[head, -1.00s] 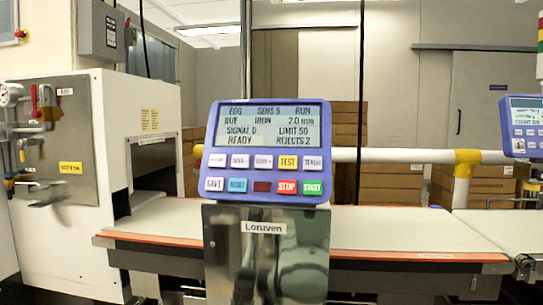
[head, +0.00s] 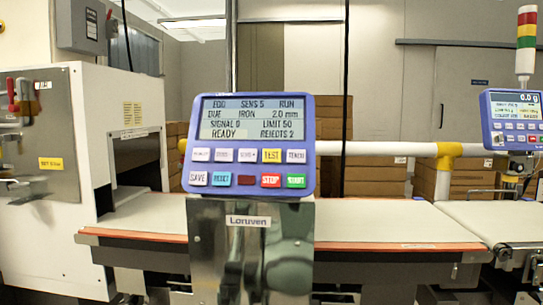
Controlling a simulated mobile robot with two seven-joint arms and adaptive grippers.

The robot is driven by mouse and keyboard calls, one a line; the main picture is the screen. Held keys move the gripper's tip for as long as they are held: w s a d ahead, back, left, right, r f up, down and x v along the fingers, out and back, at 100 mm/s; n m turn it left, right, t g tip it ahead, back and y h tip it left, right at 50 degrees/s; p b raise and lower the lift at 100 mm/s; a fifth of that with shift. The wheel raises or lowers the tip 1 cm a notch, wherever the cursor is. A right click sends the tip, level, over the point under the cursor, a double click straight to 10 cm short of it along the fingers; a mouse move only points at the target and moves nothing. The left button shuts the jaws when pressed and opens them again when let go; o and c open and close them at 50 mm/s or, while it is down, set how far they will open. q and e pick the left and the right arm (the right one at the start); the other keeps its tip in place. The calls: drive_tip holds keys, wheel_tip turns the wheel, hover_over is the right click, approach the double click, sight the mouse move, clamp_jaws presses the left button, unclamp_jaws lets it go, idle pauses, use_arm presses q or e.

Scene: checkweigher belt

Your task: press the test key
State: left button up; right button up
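The yellow TEST key (head: 272,156) is in the upper key row of a blue control panel (head: 188,160) in the middle of the head view. The panel's screen (head: 252,118) reads RUN, IRON 2.0 mm, SIGNAL 0, LIMIT 50, READY and REJECTS 2. Around the key are pale keys, with a red STOP key (head: 271,181) and a green START key (head: 296,181) below. Nothing covers the key. Neither of my grippers can be made out in the head view.
The panel stands on a shiny steel post (head: 215,245) labelled Loruven, in front of a pale conveyor belt (head: 385,222). A white machine (head: 75,215) stands left. A second blue panel (head: 488,125) and a light tower (head: 525,45) are at right. Cartons (head: 380,180) stand behind.

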use_arm(q)
clamp_jaws()
idle(1.1)
